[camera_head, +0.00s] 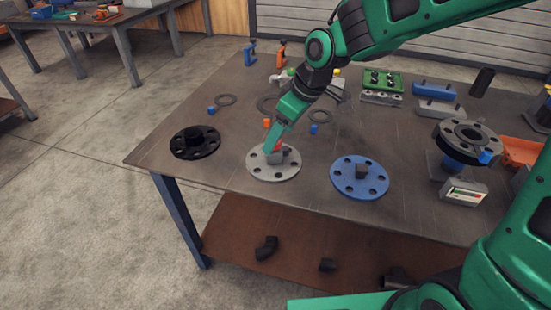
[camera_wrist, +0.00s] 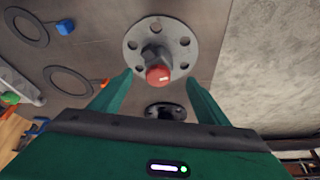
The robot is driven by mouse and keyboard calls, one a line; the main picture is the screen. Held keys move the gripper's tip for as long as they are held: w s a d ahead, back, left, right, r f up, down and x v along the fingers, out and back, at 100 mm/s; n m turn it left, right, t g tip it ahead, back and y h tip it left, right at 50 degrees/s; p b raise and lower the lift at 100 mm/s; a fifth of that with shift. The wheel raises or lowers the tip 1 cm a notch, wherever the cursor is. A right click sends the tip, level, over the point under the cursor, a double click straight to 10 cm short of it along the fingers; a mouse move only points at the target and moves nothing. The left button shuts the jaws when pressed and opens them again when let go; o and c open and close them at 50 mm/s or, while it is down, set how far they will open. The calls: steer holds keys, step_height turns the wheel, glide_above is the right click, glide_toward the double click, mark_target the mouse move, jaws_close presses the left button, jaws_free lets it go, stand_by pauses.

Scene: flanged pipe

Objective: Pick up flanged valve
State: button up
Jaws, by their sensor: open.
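The flanged valve appears to be the grey flanged piece (camera_head: 262,172), a round plate with bolt holes, a grey body and a red part on top. It lies flat near the table's front edge. In the wrist view its plate (camera_wrist: 180,28) is at the top centre, with the red knob (camera_wrist: 158,75) pointing toward me. My gripper (camera_head: 277,140) is directly above the valve and partly hides its top in the head view. In the wrist view my gripper (camera_wrist: 159,79) is open, with one finger on each side of the red knob.
A black flange (camera_head: 195,143) lies to the left and a blue flange (camera_head: 359,178) to the right on the table (camera_head: 235,105). Flat rings and small blue cubes lie behind. A raised grey flange (camera_head: 468,136) stands at the right. Black pipe pieces lie on the lower shelf (camera_head: 300,240).

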steer(key=shift+x, duration=3.4)
steer(key=shift+d, duration=0.2)
jaws_close()
steer(key=shift+r, duration=0.1)
steer(key=shift+w+r, duration=0.1)
steer(key=shift+r, duration=0.5)
steer(key=r, duration=0.3)
steer(key=shift+s+a+r, duration=0.1)
steer(key=shift+s+a, duration=0.2)
steer(key=shift+a, duration=0.05)
steer(key=s+a+r, duration=0.6)
steer(key=a, duration=0.3)
steer(key=shift+r, duration=0.25)
